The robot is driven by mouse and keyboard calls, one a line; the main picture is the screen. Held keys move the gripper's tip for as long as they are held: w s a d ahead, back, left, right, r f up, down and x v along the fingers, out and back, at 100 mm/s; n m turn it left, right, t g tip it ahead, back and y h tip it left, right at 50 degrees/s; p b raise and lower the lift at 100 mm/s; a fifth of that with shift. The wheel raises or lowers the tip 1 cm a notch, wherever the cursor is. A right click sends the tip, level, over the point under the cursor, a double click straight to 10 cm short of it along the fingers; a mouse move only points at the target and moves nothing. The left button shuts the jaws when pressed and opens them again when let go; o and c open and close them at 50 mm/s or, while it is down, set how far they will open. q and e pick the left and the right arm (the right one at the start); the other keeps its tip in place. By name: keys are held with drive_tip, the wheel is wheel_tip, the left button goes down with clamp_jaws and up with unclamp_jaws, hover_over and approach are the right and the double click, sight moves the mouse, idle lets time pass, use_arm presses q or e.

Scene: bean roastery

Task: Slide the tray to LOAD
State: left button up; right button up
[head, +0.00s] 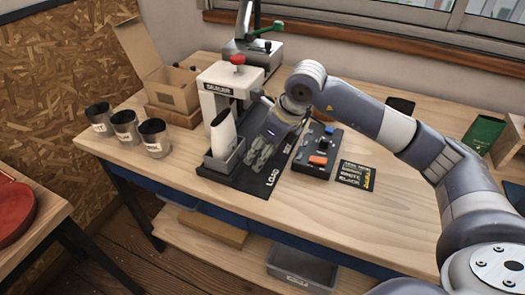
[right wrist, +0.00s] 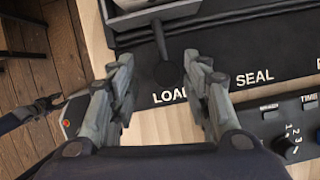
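The grey tray (head: 221,164) stands on the black base of the sealing machine, at its front-left end, with a white pouch (head: 223,133) upright in it. In the right wrist view the tray's edge (right wrist: 150,14) is at the top, and a dark rod with a round knob (right wrist: 168,74) sticks out from it. The knob is beside the LOAD label (right wrist: 170,97), left of SEAL. My right gripper (head: 260,157) is open, its fingers (right wrist: 158,82) on either side of the knob with gaps. A dark jointed shape at the left edge may be my left gripper (right wrist: 48,104); its opening is unclear.
The white sealer column (head: 216,100) with a red knob stands behind the tray. A control box (head: 316,160) and a black card (head: 355,176) lie to the right. Several dark metal cups (head: 125,127) and a cardboard box (head: 170,88) stand left. The front-right tabletop is clear.

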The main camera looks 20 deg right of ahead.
drive_tip(key=shift+d, duration=0.1)
drive_tip(key=v, duration=1.2)
drive_tip(key=shift+f, duration=0.15)
